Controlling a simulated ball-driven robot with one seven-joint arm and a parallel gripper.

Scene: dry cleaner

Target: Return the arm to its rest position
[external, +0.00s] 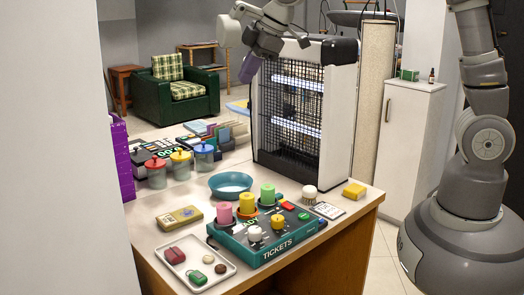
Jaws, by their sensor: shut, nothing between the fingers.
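My gripper (250,69) is at the top centre of the external view, hanging in the air with its fingers pointing down. It is shut and holds nothing that I can see. It overlaps the upper left edge of the white insect-killer-like unit with a black grille (300,110) in the picture; I cannot tell whether they touch. My arm rises at the right, leaves the top of the picture and comes back in above the gripper.
The counter (150,225) holds a teal tickets box (262,255) with candles on it, a blue bowl (230,185), a white tray (195,268), a yellow sponge (354,190) and lidded jars (181,165). A white cabinet (408,140) stands behind. The air above the counter's front is clear.

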